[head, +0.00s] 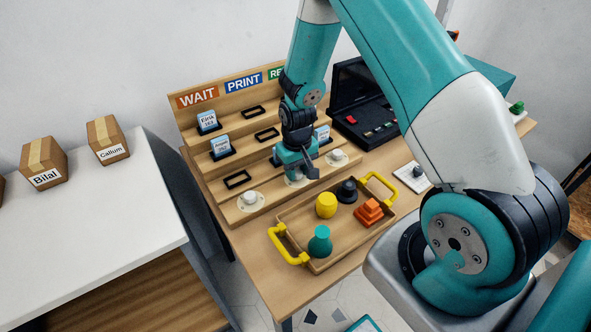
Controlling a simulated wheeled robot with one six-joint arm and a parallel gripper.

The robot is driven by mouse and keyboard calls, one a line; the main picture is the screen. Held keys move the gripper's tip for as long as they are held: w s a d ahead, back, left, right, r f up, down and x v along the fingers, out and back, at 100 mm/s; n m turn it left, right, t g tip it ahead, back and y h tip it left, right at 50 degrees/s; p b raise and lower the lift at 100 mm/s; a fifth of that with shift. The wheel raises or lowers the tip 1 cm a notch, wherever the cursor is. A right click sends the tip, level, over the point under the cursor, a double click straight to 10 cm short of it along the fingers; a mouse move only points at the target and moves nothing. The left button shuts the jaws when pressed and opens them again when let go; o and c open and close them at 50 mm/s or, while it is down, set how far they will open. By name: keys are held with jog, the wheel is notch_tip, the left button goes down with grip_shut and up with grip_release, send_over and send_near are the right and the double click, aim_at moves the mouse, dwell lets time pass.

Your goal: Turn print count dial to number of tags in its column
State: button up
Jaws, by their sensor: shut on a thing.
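A stepped wooden rack (215,178) carries the signs WAIT (197,96), PRINT (244,83) and a green sign (275,73) partly hidden by my arm. Tags Eirik (207,120) and another name tag (220,144) stand under WAIT. Two slots in the PRINT column, upper (254,111) and middle (266,134), are empty; its lower slot is hidden. One tag (323,132) shows right of my arm. White dials sit at left (249,198) and right (337,156). My gripper (295,174) is shut on the middle dial, whose knob and pointer it hides; its pale plate (296,182) shows below.
A wooden tray (320,262) with yellow handles holds yellow, black, orange and teal objects just in front of the rack. A black printer-like case (361,105) stands behind right. A white device (411,176) lies right of the tray. Boxes Bilal (44,165) and Callum (108,141) are on a white counter.

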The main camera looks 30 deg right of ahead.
aim_at(297, 172)
jog(key=shift+m, duration=1.6)
jog(key=o, duration=0.9)
notch_tip(297, 172, up, 17)
jog(key=shift+r, duration=0.2)
